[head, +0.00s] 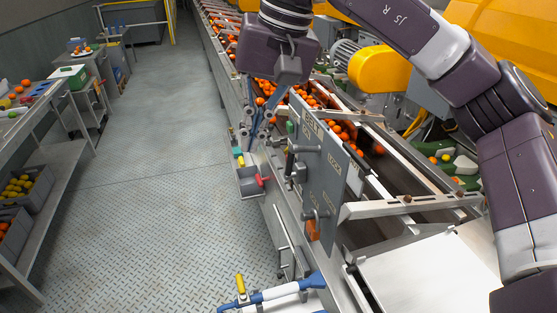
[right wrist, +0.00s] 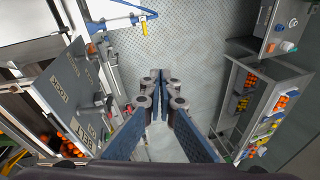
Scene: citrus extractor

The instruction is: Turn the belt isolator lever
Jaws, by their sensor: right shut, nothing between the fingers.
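A grey control panel (head: 325,180) stands upright along the near side of the conveyor. It carries an upper lever handle (head: 304,149) and a lower lever handle (head: 317,213); I cannot read which is the belt isolator. The panel also shows in the right wrist view (right wrist: 72,88), with handles sticking out towards the gripper. My right gripper (head: 248,143) points down just left of the panel's upper part, apart from the levers. In the right wrist view its fingertips (right wrist: 158,78) are together with nothing between them. My left gripper is not in view.
A conveyor with oranges (head: 345,130) runs behind the panel. A small grey bin (head: 250,181) with coloured-handled items hangs below the gripper. A blue and white bar (head: 272,294) lies at the front. Shelves with fruit crates (head: 25,188) stand left; the floor (head: 160,160) between is clear.

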